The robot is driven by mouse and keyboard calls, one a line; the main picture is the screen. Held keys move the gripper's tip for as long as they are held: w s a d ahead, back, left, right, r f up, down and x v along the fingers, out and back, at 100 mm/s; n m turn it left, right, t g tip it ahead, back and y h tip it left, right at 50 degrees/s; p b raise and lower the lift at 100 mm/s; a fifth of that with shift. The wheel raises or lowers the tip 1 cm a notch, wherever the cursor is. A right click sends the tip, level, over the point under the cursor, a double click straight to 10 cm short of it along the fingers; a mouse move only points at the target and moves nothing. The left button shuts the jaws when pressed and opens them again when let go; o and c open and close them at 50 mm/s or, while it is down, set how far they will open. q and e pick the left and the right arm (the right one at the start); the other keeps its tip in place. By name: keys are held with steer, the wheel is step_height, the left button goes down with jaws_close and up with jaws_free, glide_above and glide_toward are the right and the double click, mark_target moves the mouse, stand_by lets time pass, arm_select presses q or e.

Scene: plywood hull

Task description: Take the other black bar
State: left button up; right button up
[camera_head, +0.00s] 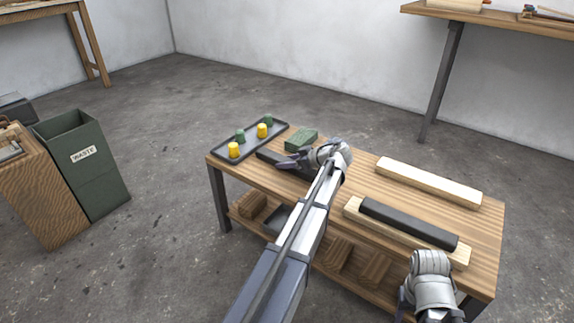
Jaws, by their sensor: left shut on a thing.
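One black bar (268,156) is at the left part of the workbench, partly hidden by my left gripper (290,160). My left gripper is shut on this bar, at or just above the bench top; I cannot tell whether the bar touches the wood. A second black bar (408,223) lies along a pale wooden strip (360,219) at the right front of the bench. My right gripper (408,304) is low at the bench's front right corner, close in front of the strip. Its fingers are mostly hidden or cut off.
A dark tray (219,155) with yellow and green pieces stands at the bench's left end. A green block (301,139) lies behind my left gripper. Another pale strip (428,182) lies at the back right. Wooden blocks (338,252) sit on the lower shelf. A green waste bin (82,165) stands left.

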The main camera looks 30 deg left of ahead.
mark_target(287, 160)
arm_select(q)
jaws_close()
steer(key=shift+r, duration=0.1)
step_height(287, 160, up, 10)
steer(key=p, duration=1)
